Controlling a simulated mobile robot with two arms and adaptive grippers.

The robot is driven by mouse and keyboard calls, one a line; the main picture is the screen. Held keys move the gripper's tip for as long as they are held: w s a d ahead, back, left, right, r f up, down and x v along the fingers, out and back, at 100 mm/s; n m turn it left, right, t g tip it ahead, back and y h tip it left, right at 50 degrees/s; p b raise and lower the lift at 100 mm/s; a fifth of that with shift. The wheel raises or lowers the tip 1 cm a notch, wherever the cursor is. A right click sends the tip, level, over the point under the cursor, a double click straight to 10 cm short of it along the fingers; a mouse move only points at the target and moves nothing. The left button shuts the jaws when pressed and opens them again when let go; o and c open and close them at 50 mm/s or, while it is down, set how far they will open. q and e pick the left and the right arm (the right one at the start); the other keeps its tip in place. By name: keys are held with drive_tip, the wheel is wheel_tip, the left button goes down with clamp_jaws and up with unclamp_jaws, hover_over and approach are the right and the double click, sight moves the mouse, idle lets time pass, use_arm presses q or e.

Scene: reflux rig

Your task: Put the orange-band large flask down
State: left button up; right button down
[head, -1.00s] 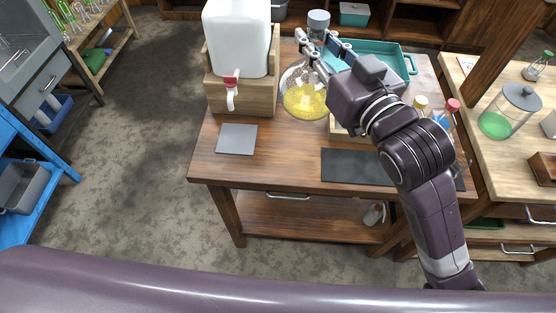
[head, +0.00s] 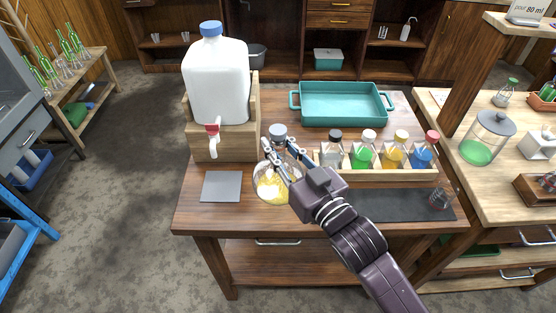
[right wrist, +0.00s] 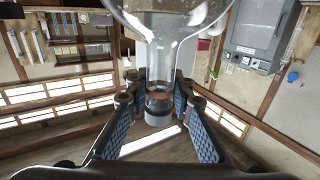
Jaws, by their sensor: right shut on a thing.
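The orange-band large flask (head: 268,187) is a clear round flask with yellow liquid and a grey cap (head: 278,131). In the head view it is upright, just right of the flat grey square pad (head: 221,186), low over the wooden table. I cannot tell whether its base touches the wood. My right gripper (head: 280,150) is shut on its neck, below the cap. In the right wrist view the flask (right wrist: 165,20) appears upside down, its neck with an orange-brown band (right wrist: 159,95) between the blue-padded fingers (right wrist: 160,108). My left gripper is not in view.
A white dispenser jug (head: 217,85) with a red tap stands in a wooden stand behind the pad. A teal tray (head: 344,121) lies at the back. A wooden rack (head: 390,174) of several capped bottles is at right, behind a dark mat (head: 395,206) with a small glass vessel.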

drive_tip(key=shift+f, duration=2.1)
drive_tip(key=shift+f, duration=0.15)
drive_tip(key=c, duration=1.7)
unclamp_jaws()
drive_tip(key=shift+f, duration=0.1)
drive_tip(key=b+v, duration=0.2)
drive_tip(key=v, duration=1)
